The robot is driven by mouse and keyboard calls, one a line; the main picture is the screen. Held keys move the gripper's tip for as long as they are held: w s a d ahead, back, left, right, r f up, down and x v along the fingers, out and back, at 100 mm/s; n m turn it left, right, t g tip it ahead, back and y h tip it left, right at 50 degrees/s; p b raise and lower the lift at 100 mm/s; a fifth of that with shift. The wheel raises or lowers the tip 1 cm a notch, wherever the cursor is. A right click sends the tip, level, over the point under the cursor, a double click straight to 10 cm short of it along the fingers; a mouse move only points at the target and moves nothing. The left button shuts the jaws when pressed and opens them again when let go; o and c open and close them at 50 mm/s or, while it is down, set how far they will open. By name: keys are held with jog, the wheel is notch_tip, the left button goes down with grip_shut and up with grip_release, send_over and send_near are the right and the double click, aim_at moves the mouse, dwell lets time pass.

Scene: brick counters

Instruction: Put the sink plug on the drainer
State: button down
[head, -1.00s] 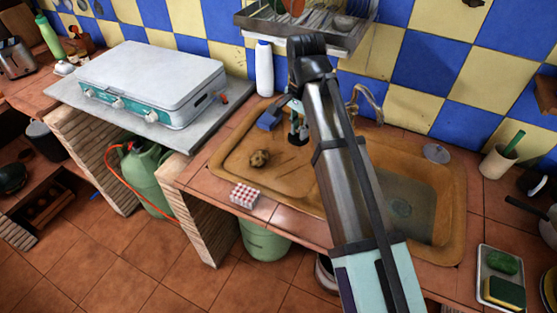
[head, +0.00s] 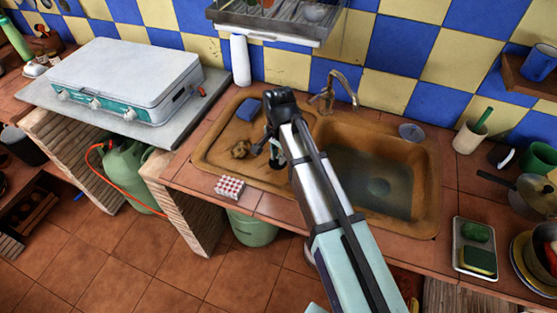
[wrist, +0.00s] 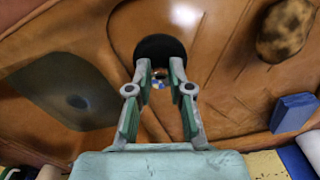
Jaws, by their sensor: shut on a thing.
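The sink plug is a black disc held between my fingertips in the wrist view (wrist: 148,48); in the head view it shows as a dark round shape (head: 278,163) under my gripper. My gripper (head: 274,153) is over the right part of the brown drainer (head: 215,138), beside the basin. In the wrist view my gripper (wrist: 160,80) has both fingers closed on the plug's small metal knob. The plug is low over the drainer surface (wrist: 225,60); I cannot tell whether it touches. My arm hides part of the basin's left edge.
A brown potato-like lump (head: 240,149) and a blue block (head: 251,109) lie on the drainer, left of my gripper. The basin (head: 375,180) holds murky water. A tap (head: 332,90) stands behind.

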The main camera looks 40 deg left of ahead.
aim_at(278, 154)
jog(key=shift+f+p, duration=0.35)
jog(key=shift+f, duration=1.25)
jog(key=shift+f, duration=0.2)
jog(key=c, duration=1.1)
grip_release()
jog(key=shift+o, duration=0.2)
jog(key=shift+r, duration=0.1)
notch_tip(278, 154, up, 12)
jog(key=b, duration=0.3)
jog(key=shift+r, duration=0.1)
jog(key=shift+d, duration=0.1)
